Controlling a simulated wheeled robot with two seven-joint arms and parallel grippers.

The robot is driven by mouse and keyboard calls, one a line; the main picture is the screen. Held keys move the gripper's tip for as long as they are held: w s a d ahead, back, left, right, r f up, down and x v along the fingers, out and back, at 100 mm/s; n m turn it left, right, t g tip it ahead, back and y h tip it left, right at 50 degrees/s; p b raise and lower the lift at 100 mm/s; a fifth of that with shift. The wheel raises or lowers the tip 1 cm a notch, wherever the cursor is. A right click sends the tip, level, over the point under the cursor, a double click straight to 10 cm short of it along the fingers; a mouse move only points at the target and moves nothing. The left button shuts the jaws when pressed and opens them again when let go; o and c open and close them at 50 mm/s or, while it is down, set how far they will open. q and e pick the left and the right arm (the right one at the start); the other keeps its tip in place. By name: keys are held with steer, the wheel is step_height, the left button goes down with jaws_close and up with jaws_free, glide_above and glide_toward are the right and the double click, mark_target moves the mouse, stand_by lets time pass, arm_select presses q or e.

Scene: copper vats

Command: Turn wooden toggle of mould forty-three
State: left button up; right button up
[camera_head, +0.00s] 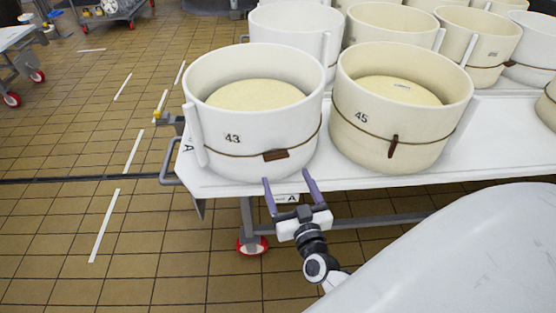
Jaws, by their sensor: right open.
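Mould forty-three (232,118) is a white round mould with the number 43 on its front, standing at the front left corner of the white table. Pale yellow cheese (255,95) shows inside it. A cord runs around it, and its brown wooden toggle (276,155) sits on the cord at the front, lying nearly level. My right gripper (288,181) is open, with two purple fingers pointing up toward the toggle. The fingertips show just below the toggle in the picture, apart from it, with nothing between them. My left gripper is not in view.
Mould 45 (385,155), with an upright brown toggle (393,146), stands close on the right. More moulds (476,45) stand behind. The wheeled table (350,185) has a rail at its left corner. A large pale surface (470,260) fills the lower right. Tiled floor (70,230) is free at left.

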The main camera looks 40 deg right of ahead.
mark_target(278, 159)
steer(key=b+x, duration=0.1)
steer(key=x, duration=0.7)
steer(key=shift+w, duration=0.2)
steer(key=shift+w+d, duration=0.1)
steer(key=shift+w, duration=0.2)
steer(key=c, duration=1.1)
steer(key=shift+o, duration=0.2)
